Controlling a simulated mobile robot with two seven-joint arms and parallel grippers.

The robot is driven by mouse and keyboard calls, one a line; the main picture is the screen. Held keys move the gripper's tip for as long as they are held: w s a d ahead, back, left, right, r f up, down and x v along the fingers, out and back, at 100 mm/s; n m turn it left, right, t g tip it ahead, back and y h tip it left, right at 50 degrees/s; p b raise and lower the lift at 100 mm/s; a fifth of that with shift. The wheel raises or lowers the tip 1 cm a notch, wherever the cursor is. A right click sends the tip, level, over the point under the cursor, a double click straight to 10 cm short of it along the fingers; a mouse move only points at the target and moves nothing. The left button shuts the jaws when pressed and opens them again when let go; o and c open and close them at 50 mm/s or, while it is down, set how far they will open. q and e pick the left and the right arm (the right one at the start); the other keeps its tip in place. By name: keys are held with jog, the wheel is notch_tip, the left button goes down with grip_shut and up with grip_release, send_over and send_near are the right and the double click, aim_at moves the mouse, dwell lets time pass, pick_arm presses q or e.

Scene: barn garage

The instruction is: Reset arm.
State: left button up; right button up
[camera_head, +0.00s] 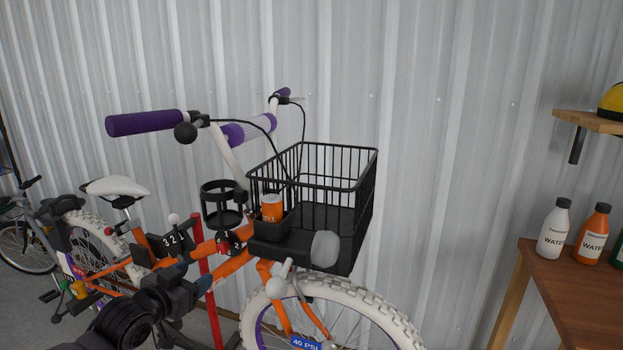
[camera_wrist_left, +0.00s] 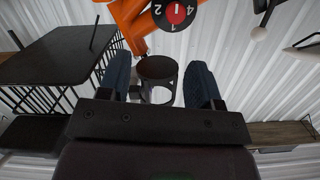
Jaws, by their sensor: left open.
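My left gripper (camera_head: 208,279) is low in the head view, in front of the orange bike frame (camera_head: 230,266). In the left wrist view my left gripper (camera_wrist_left: 160,78) is open, with two blue fingers apart and nothing held. The black ring-shaped cup holder (camera_wrist_left: 156,68) shows beyond and between the fingers; I cannot tell its exact distance. In the head view the cup holder (camera_head: 223,205) is empty and mounted by the handlebar. My right gripper is in neither view.
A black wire basket (camera_head: 340,166) sits over the front wheel (camera_head: 372,313). An orange can (camera_head: 271,207) stands in a small black holder beside it. A wooden table (camera_head: 570,285) at right carries bottles (camera_head: 554,232). A corrugated wall stands close behind the bike.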

pick_arm(q)
jog(key=s+f+n+g+y, duration=0.1)
jog(key=s+f, duration=0.7)
jog(key=s, duration=0.4)
jog(key=s+a+f+n+g+y, duration=0.1)
jog(key=s+f+n+g+y, duration=0.1)
jog(key=s+f, duration=0.7)
jog(key=s+a+f+n+g+y, duration=0.1)
jog(key=s+f+y, duration=0.1)
jog(key=s+f, duration=0.7)
jog(key=s, duration=0.5)
jog(key=shift+s+a+n, duration=0.15)
jog(key=shift+s+n, duration=0.15)
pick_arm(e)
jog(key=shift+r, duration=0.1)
pick_arm(q)
jog(key=shift+f, duration=0.1)
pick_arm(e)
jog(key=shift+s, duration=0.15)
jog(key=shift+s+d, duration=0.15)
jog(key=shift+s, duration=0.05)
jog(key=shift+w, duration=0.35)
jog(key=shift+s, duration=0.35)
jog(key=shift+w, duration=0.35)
